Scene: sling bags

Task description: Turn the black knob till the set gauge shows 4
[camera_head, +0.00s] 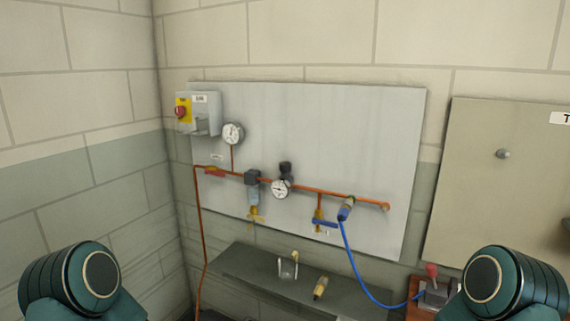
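The black knob (285,168) sits on top of the regulator on the copper pipe, near the middle of the grey wall panel. A small round white gauge (280,188) is just below the knob; its reading is too small to tell. A second round gauge (233,134) stands higher to the left on a thin riser pipe. The panel does not show which one is the set gauge. Two dark green rounded arm parts of mine show at the lower left and lower right. Neither gripper is in view, and nothing of mine touches the knob.
A grey box with a red and yellow switch (181,112) is at the panel's upper left. A dark shelf (240,268) below holds a clear jar (288,268) and a yellow-tipped tool (320,288). A blue hose (352,262) hangs from the pipe's right end.

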